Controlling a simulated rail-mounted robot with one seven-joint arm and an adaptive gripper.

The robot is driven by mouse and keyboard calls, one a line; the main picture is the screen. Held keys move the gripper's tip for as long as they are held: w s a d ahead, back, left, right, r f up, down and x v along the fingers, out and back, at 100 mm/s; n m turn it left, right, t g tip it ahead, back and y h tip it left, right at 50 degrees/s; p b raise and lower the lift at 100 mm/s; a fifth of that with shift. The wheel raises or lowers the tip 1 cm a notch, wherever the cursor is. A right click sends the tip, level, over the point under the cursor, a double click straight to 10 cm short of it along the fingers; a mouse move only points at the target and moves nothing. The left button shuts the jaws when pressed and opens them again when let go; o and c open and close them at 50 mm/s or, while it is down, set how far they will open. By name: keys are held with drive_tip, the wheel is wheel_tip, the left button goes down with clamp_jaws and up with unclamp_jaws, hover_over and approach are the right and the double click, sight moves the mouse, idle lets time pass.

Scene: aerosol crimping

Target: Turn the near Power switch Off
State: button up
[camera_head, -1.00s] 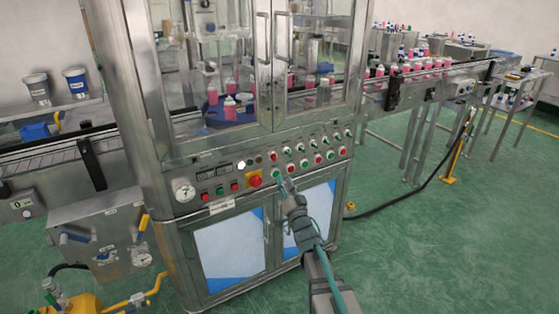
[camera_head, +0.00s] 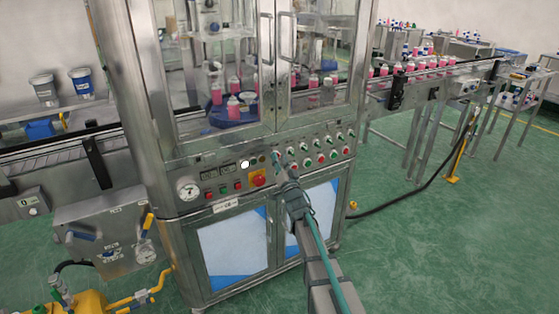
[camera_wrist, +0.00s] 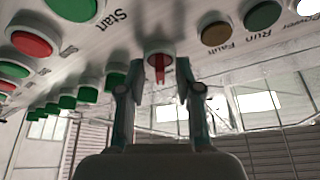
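A round switch with a red handle (camera_wrist: 158,68) in a pale ring is in the wrist view, on the panel between my fingertips. Its own label is not readable; in the head view my gripper hides it. My gripper (camera_wrist: 156,80) is open, with one finger on each side of the switch and a gap beside the handle. I cannot tell whether the fingertips touch the panel. In the head view my gripper (camera_head: 277,157) is at the control panel, right of the small lamps.
A white lamp (camera_head: 245,164) and a red knob on a yellow plate (camera_head: 258,180) are left of my gripper. Several green and red buttons are to the right, with a green Start button (camera_wrist: 75,5) close by. Glass doors (camera_head: 225,70) stand above.

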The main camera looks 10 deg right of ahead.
clamp_jaws()
drive_tip(key=shift+n+b, duration=0.3)
drive_tip(key=shift+n, duration=0.1)
drive_tip(key=shift+d+n+g+y+b, duration=0.1)
drive_tip(key=shift+n+g+y+b, duration=0.35)
drive_tip(key=shift+n+y, duration=1.6)
drive_tip(key=shift+n+g+y+b, duration=0.4)
drive_tip(key=shift+n+g+y, duration=0.25)
drive_tip(key=shift+n, duration=2.85)
drive_tip(key=shift+d+n+g+y+b, duration=0.1)
drive_tip(key=shift+n+g+y+b, duration=0.3)
drive_tip(key=shift+n+y, duration=1.7)
drive_tip(key=shift+a+n+h, duration=0.1)
drive_tip(key=shift+n+h, duration=0.4)
drive_tip(key=shift+n, duration=0.35)
